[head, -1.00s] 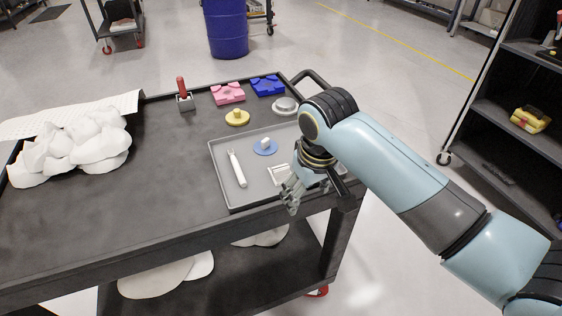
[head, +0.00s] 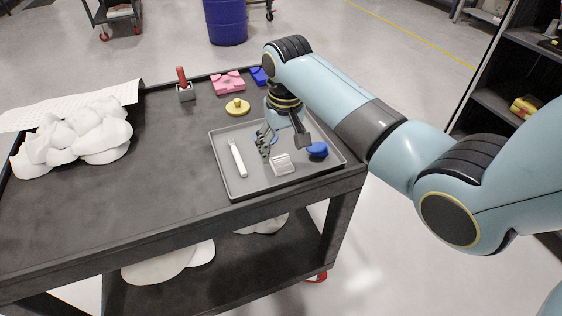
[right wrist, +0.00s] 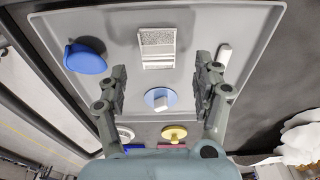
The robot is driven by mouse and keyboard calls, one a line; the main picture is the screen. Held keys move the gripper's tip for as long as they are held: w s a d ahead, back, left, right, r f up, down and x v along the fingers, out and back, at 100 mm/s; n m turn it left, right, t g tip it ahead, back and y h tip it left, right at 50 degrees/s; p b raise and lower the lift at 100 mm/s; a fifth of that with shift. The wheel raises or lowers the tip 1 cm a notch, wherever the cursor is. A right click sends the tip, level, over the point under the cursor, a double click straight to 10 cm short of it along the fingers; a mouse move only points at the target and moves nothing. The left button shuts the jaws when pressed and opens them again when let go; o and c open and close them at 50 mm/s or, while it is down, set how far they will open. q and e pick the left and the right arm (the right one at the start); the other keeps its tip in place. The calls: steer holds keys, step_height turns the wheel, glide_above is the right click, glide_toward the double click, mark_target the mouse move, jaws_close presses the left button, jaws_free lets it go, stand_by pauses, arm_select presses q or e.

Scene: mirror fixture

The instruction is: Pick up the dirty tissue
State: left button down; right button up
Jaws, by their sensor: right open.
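Nothing is clearly recognizable as a dirty tissue; a crumpled white heap (head: 75,140) lies at the left of the cart top, its edge also at the right of the right wrist view (right wrist: 302,140). A blue disc with a small white piece on it (right wrist: 160,100) sits on the grey tray. My right gripper (head: 284,138) is open, pointing down over the tray. In the right wrist view its fingers (right wrist: 163,85) stand apart with the disc between them in the picture; contact is not visible. In the head view the gripper largely hides the disc. My left gripper is not in view.
The grey tray (head: 232,187) also holds a white handled tool (head: 237,158), a pale rectangular piece (head: 282,164) and a dark blue round piece (head: 317,149). Behind it are a yellow knobbed disc (head: 237,107), a pink block (head: 228,83) and a red-handled piece (head: 184,85). The cart's middle is clear.

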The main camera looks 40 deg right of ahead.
mark_target(281, 157)
steer(key=f, duration=0.4)
steer(key=shift+w+d, duration=0.25)
steer(key=shift+w, duration=0.1)
steer(key=shift+r, duration=0.1)
steer(key=c, duration=0.8)
